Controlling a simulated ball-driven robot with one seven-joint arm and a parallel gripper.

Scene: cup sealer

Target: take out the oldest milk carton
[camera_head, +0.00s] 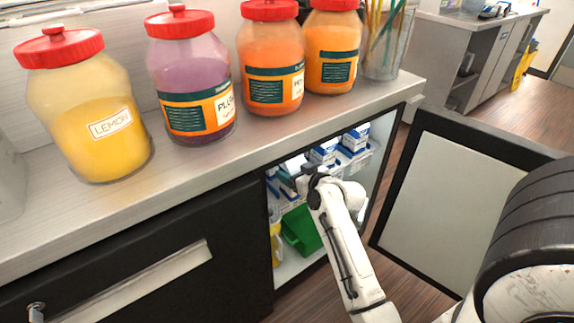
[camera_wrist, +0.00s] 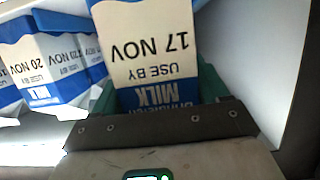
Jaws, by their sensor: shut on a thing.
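A milk carton marked "USE BY 17 NOV" (camera_wrist: 150,48) fills the middle of the wrist view, its print upside down there. My gripper (camera_wrist: 158,92) is shut on this carton, with dark green fingers at its two sides. Other milk cartons (camera_wrist: 42,72) stand to the left in the wrist view; one reads 20 NOV, and the dates behind it are partly cut off. In the head view my gripper (camera_head: 308,178) is inside the open fridge, and my wrist mostly hides the held carton. Blue and white cartons (camera_head: 355,138) stand on the upper shelf to its right.
The fridge door (camera_head: 465,190) stands open at the right. A green bin (camera_head: 301,229) and a yellow item (camera_head: 276,243) are below the shelf. The counter (camera_head: 210,165) above holds several red-lidded jars (camera_head: 92,125). A pale fridge wall (camera_wrist: 250,50) is close on the right in the wrist view.

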